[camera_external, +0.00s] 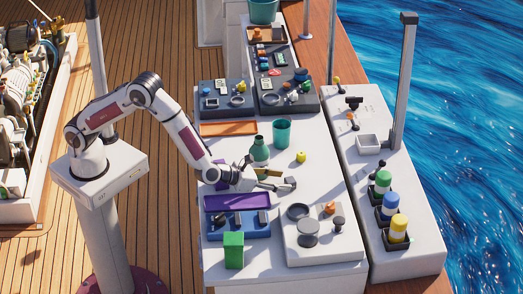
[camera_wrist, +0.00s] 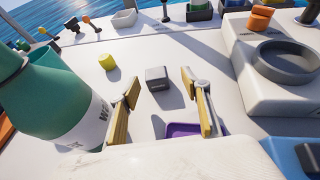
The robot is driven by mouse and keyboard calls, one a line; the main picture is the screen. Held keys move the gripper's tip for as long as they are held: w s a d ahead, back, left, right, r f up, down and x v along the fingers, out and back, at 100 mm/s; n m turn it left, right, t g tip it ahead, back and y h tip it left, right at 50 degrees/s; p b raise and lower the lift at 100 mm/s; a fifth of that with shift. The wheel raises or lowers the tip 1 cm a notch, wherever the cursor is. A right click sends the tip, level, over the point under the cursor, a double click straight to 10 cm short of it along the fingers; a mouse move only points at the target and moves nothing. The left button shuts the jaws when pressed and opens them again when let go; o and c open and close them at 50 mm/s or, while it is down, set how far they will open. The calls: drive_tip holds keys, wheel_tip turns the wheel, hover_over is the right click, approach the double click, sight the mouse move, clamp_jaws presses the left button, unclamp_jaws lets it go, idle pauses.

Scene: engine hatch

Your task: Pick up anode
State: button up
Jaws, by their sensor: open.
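A small dark grey block (camera_wrist: 158,78), which looks like the anode, lies on the white table top in the wrist view. It appears between and beyond the two fingertips of my gripper (camera_wrist: 160,88). The fingers have yellowish inner pads, are spread apart and hold nothing; a gap of table shows between them and the block. In the external view my gripper (camera_external: 284,181) is low over the middle of the white table (camera_external: 333,187). There I cannot clearly separate the block from the fingers.
A green bottle (camera_wrist: 72,108) stands close left of my gripper, with a teal cup (camera_external: 281,133) behind it. A small yellow object (camera_wrist: 107,62) lies farther off. A purple tray (camera_external: 237,202), blue holder (camera_external: 224,229), green box (camera_external: 234,250) and raised white fixture (camera_external: 333,246) are nearby.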

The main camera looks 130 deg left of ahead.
sight(286, 181)
drive_tip(key=shift+w+a+f, duration=0.25)
drive_tip(key=shift+a+f, duration=0.25)
drive_tip(key=shift+a, duration=0.3)
drive_tip(key=shift+w+a+f, duration=0.2)
drive_tip(key=shift+a+f, duration=0.25)
drive_tip(key=shift+a, duration=0.3)
drive_tip(key=shift+x, duration=0.8)
drive_tip(key=shift+r, duration=0.1)
clamp_jaws()
